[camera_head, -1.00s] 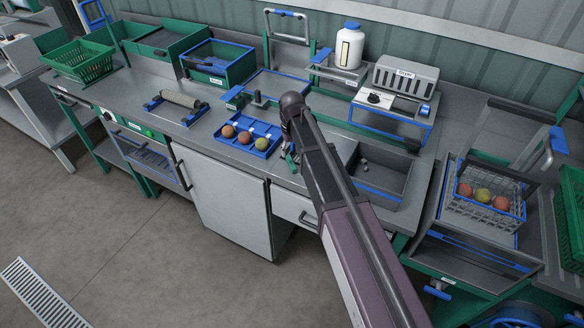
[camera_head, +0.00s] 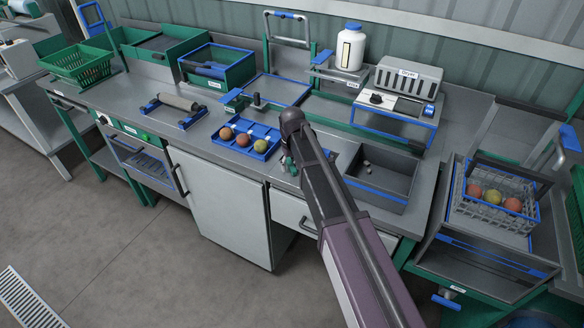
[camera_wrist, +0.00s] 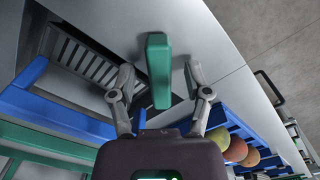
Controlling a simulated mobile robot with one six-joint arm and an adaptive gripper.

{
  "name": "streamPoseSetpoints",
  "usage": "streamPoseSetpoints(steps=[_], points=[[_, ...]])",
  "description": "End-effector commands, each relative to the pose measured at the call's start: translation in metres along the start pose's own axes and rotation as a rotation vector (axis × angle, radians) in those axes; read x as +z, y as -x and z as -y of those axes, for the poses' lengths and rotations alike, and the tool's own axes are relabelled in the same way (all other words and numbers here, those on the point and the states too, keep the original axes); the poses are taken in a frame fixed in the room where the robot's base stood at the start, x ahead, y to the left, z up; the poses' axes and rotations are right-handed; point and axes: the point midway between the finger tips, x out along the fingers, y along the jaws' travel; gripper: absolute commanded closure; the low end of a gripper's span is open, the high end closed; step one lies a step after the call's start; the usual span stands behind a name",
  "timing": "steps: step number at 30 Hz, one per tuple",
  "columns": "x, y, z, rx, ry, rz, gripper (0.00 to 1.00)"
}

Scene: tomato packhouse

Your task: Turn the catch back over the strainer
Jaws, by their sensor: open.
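A green bar-shaped catch (camera_wrist: 158,52) stands out between the fingers of my gripper (camera_wrist: 156,76) in the wrist view. The fingers are open, one on each side of it, with gaps visible. A grey slotted grate, which looks like the strainer (camera_wrist: 88,62), lies in a recess to the left of the catch. The catch does not lie over the slots that I can see. In the head view my gripper (camera_head: 288,166) is low over the front of the counter, just right of a blue tray. My arm hides most of the catch and the strainer there.
The blue tray (camera_head: 232,150) holds three tomatoes close to my gripper. A grey basin (camera_head: 397,205) is right of my arm. A dryer (camera_head: 407,80) and a white bottle (camera_head: 349,50) stand behind. A crate of tomatoes (camera_head: 480,215) is at the far right.

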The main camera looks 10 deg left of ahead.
Motion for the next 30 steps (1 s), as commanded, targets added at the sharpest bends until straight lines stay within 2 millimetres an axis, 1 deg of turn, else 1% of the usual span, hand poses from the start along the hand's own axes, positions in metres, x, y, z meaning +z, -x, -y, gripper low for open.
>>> streamPoseSetpoints(steps=[8, 11, 12, 14, 15, 23, 30], points=[[0.0, -0.0001, 0.0, 0.0, 0.0, 0.0, 0.37], [0.0, -0.0001, 0.0, 0.0, 0.0, 0.0, 0.64], [0.0, -0.0001, 0.0, 0.0, 0.0, 0.0, 0.76], [0.0, -0.0001, 0.0, 0.0, 0.0, 0.0, 0.94], [0.0, -0.0001, 0.0, 0.0, 0.0, 0.0, 1.0], [0.0001, -0.0002, 0.0001, 0.0, -0.004, 0.0, 1.0], [0.0002, -0.0002, 0.0006, 0.0, -0.053, 0.0, 1.0]])
